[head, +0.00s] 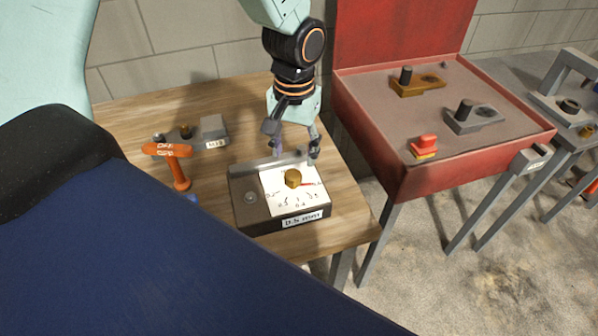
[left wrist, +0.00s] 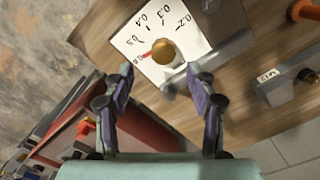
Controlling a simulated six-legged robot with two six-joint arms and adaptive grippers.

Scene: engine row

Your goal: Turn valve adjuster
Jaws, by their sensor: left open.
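The valve adjuster is a grey box (head: 245,210) on the wooden table, with a white dial plate (head: 275,203) and a brass knob (head: 292,178). A red pointer (head: 312,183) lies at the knob's right side. In the left wrist view the brass knob (left wrist: 163,52) and the numbered dial (left wrist: 135,36) show ahead of the fingers. My left gripper (head: 293,152) is open and empty, behind and above the box in the head view. In the left wrist view its two fingers (left wrist: 162,95) are apart, with the knob beyond their tips. My right gripper is not in view.
An orange hammer-like tool (head: 168,152) and a small grey labelled block (head: 214,130) are left of the box. A red open case (head: 470,160) with several fittings stands to the right. A grey stand (head: 570,105) is farther right. A block wall (head: 180,45) is behind.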

